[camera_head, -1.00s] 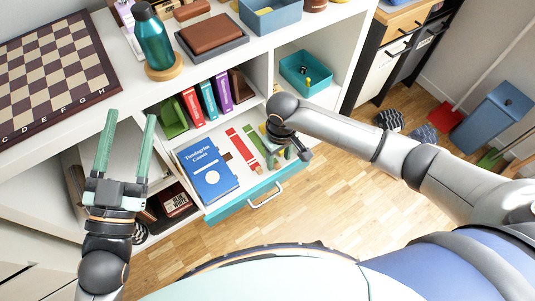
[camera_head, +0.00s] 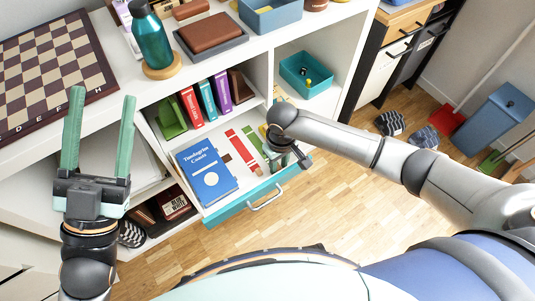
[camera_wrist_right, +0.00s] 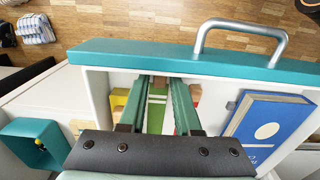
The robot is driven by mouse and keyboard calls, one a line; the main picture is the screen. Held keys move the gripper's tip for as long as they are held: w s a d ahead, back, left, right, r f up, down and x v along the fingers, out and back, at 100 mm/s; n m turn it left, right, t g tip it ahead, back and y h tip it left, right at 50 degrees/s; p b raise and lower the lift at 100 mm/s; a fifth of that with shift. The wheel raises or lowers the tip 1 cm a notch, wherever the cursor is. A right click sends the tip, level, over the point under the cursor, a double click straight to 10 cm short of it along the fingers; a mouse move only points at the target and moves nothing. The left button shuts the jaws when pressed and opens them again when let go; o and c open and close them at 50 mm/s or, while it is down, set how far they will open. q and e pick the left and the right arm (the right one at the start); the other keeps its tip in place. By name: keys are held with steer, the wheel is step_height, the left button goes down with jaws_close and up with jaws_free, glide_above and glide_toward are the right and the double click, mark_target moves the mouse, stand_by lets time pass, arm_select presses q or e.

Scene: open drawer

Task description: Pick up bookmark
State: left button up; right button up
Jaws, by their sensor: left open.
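The open drawer (camera_head: 262,190) has a teal front and holds a flat green bookmark-like strip (camera_head: 251,138) and a red strip (camera_head: 241,148) beside it. My right gripper (camera_head: 284,162) is over the drawer, pointing down, partly hidden by its own wrist in the head view. In the right wrist view, its two green fingers (camera_wrist_right: 161,85) are apart, with the green strip (camera_wrist_right: 157,98) lying below between them. I cannot tell their height above it. My left gripper (camera_head: 101,97) is open and empty in front of the shelf at left.
A blue book (camera_head: 207,172) lies in the drawer's left part; it also shows in the right wrist view (camera_wrist_right: 268,125). The metal drawer handle (camera_head: 266,199) sticks out in front. Upright books (camera_head: 207,98) stand on the shelf behind.

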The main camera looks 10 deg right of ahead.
jaws_close()
steer(key=shift+r, duration=0.15)
stand_by(0.4)
